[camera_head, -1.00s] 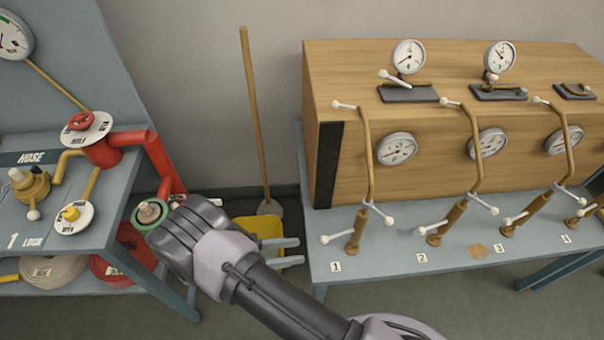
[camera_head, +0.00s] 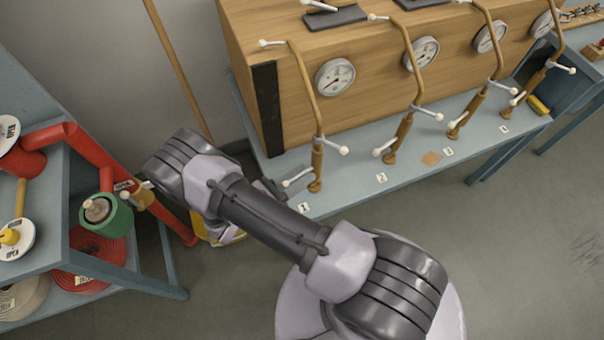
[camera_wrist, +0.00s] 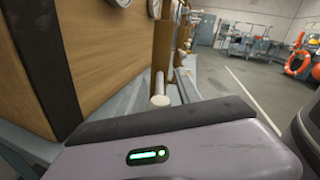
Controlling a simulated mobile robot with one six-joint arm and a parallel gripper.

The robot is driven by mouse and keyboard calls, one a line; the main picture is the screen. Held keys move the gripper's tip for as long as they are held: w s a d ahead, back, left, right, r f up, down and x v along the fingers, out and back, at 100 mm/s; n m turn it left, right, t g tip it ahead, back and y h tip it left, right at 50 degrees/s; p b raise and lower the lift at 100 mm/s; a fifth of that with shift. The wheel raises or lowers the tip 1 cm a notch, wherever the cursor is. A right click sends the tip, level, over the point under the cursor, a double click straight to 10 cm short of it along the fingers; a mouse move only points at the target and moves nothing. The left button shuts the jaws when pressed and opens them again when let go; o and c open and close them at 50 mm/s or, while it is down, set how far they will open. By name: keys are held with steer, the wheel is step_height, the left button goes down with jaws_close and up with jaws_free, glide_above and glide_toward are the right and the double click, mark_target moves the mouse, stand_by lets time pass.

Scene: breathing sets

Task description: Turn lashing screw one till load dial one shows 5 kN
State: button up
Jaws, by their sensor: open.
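Lashing screw one (camera_head: 317,168) is a brass upright on the bench by the label 1. It has white-knobbed cross handles and a bent rod rising along the wooden crate (camera_head: 290,130). Load dial one (camera_head: 335,77) is a white round gauge on the crate front beside that rod; its reading is too small to tell. In the wrist view a white handle knob (camera_wrist: 159,99) stands just beyond the dark front edge of my gripper (camera_wrist: 165,120), apart from it as far as I can tell. My gripper is open and empty; its fingertips are not clearly shown, and my arm hides most of it in the head view.
More screws and dials stand in a row to the right along the bench (camera_head: 400,178). At left is another bench with red pipes (camera_head: 95,155) and a green-rimmed fitting (camera_head: 105,213). A broom handle (camera_head: 178,70) leans at the wall. Open floor (camera_head: 520,240) lies at right.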

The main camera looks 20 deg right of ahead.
steer(key=shift+w+d, duration=0.1)
steer(key=shift+d, duration=0.2)
jaws_close()
stand_by(1.3)
